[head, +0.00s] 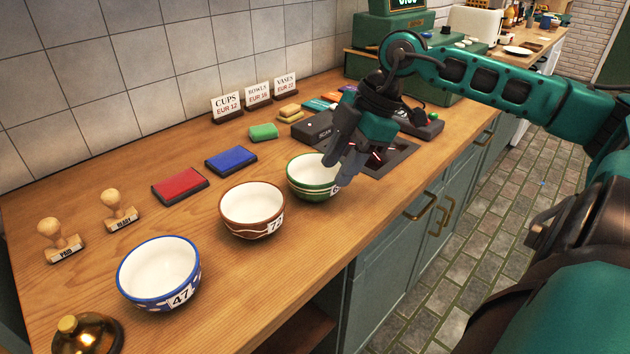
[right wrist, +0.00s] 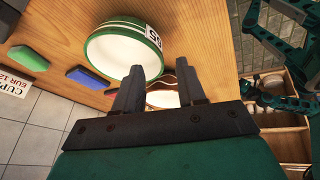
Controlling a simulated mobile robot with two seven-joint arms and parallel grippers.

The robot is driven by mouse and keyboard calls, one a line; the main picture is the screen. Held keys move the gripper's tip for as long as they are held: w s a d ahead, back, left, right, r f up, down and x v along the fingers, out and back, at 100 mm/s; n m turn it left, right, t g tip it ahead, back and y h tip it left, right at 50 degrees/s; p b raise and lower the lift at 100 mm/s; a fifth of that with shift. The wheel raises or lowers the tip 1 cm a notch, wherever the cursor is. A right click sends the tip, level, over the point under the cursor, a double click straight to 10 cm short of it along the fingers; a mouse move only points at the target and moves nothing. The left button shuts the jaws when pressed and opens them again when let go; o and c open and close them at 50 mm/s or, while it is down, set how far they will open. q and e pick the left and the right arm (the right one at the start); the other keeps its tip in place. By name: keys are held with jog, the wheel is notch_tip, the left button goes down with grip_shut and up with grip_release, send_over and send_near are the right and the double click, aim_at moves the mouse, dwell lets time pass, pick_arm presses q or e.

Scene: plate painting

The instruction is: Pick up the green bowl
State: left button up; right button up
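The green bowl (head: 306,186), white inside with a number tag, stands upright on the wooden counter. It also shows in the right wrist view (right wrist: 112,52), ahead of the fingers. My right gripper (head: 337,172) is at the bowl's right rim, pointing down, and hides part of that side. In the right wrist view its two fingers (right wrist: 158,74) are spread with nothing gripped between them. One fingertip overlaps the bowl's rim in the picture; I cannot tell whether it touches. My left gripper is in neither view.
A brown bowl (head: 252,226) stands close beside the green one, and a blue bowl (head: 158,288) farther left. Red (head: 180,184), blue (head: 231,159) and green (head: 263,131) pads lie behind. A dark device (head: 313,128) is near my right gripper. The counter's front edge is close.

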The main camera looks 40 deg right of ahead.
aim_at(328, 184)
jog(key=shift+p+x, duration=0.4)
jog(key=shift+x, duration=2.25)
jog(key=shift+w+d, duration=0.1)
grip_shut()
